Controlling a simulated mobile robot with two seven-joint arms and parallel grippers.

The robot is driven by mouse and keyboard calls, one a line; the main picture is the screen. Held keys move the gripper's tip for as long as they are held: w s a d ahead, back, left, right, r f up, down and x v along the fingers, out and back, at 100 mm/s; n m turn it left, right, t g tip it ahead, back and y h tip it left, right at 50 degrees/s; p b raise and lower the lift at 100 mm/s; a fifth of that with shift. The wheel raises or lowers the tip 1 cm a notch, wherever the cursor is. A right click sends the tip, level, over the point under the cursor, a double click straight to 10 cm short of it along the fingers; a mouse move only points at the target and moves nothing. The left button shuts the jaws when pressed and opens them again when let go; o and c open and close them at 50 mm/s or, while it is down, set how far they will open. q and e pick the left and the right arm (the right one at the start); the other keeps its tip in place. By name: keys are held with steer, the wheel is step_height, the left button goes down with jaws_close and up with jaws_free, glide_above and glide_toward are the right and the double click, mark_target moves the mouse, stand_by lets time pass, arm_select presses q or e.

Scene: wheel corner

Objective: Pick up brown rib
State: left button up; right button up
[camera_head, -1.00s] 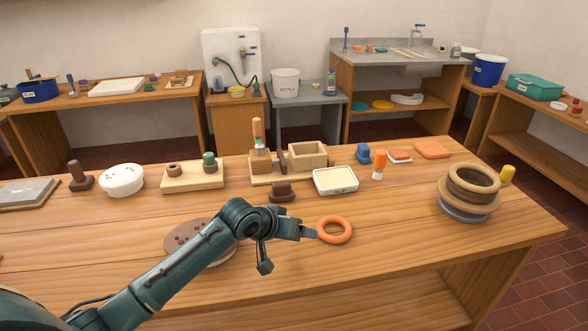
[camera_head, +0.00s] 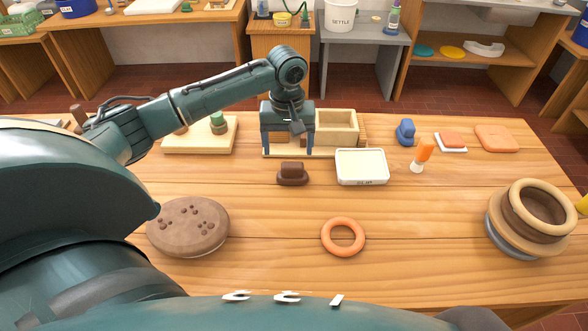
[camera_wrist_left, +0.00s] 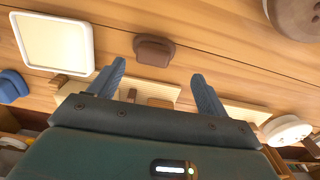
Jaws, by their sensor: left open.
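A dark brown piece (camera_head: 292,174), which looks like the brown rib, sits on the table left of a white-rimmed tray. It has a low base and a raised block. It also shows in the left wrist view (camera_wrist_left: 153,50), just beyond the fingertips and between their lines. My left gripper (camera_head: 287,150) is open and empty, pointing down just behind the brown piece, in front of the wooden tool holder. In the left wrist view its two fingers (camera_wrist_left: 158,70) are spread wide. No contact with the brown piece shows. My right gripper is not in view.
The white-rimmed tray (camera_head: 361,167) stands close right of the brown piece. The wooden box (camera_head: 338,126) is behind. An orange ring (camera_head: 343,237) and a brown round disc (camera_head: 188,226) lie nearer me. A blue piece (camera_head: 405,132) is right. The table front of the brown piece is clear.

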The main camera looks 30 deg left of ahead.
mark_target(292, 164)
arm_select(q)
steer(key=f, duration=0.5)
steer(key=w+f, duration=0.1)
steer(key=f, duration=0.2)
steer(key=shift+d, duration=0.25)
steer(key=shift+r, duration=0.1)
steer(key=c, duration=1.1)
